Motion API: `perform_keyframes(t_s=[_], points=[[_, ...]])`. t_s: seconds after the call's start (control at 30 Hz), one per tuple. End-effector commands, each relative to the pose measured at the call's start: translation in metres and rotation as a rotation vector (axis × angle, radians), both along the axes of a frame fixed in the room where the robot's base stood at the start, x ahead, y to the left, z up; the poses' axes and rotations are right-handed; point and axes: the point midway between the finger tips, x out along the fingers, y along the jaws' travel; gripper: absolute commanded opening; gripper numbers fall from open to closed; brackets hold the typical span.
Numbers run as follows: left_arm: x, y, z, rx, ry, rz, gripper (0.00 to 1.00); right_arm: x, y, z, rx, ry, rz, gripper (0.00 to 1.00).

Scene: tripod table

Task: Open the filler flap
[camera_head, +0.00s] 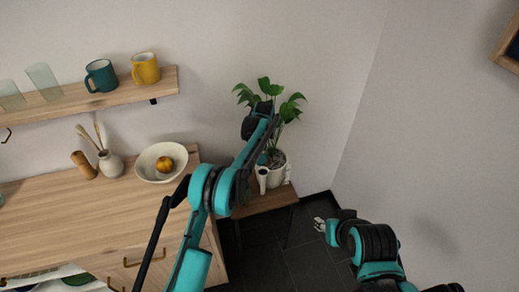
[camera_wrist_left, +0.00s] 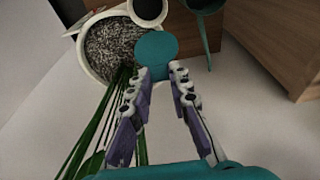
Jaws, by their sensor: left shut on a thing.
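The filler flap (camera_wrist_left: 156,48) is a round teal disc at the planter's rim. My left gripper (camera_wrist_left: 162,76) is shut on the flap's near part, between its fingertips. The dark round mouth of the white filler tube (camera_wrist_left: 133,14) shows uncovered just beyond the disc. The white planter (camera_wrist_left: 87,57) holds grey gravel and a leafy plant. In the head view the planter (camera_head: 279,179) and filler tube (camera_head: 262,174) stand on a small wooden table; my left arm hides much of the flap there. My right gripper (camera_head: 320,224) is low at the right, away from the planter; its opening is unclear.
The plant's leaves (camera_head: 270,90) rise behind my left arm, and green stems pass beside its fingers in the wrist view. A teal spouted object (camera_wrist_left: 205,25) stands near the tube. The wooden cabinet (camera_head: 95,225) is on the left. Dark floor (camera_head: 300,265) lies clear at the right.

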Motion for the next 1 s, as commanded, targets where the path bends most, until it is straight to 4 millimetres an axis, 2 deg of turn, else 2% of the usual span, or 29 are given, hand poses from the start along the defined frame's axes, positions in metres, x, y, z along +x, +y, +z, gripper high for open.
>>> perform_keyframes(t_s=[0.1, 0.13, 0.2, 0.57, 0.67, 1.0], points=[[0.003, 0.002, 0.000, 0.002, -0.009, 0.002, 0.00, 0.000, 0.000, 0.000, 0.000, 0.000, 0.000, 0.40], [0.003, 0.002, 0.000, 0.002, -0.009, 0.002, 0.26, 0.000, 0.000, 0.000, 0.000, 0.000, 0.000, 0.40], [0.002, 0.002, 0.000, 0.002, -0.007, 0.002, 0.40, 0.000, 0.000, 0.000, 0.000, 0.000, 0.000, 0.40], [0.000, 0.000, 0.005, 0.001, -0.003, 0.001, 0.40, 0.000, 0.000, 0.000, 0.000, 0.000, 0.000, 0.40], [-0.003, -0.001, 0.017, 0.001, -0.003, 0.001, 0.40, 0.000, 0.000, 0.000, 0.000, 0.000, 0.000, 0.40], [-0.018, -0.005, 0.087, 0.001, -0.004, 0.000, 0.40, 0.000, 0.000, 0.000, 0.000, 0.000, 0.000, 0.40]])
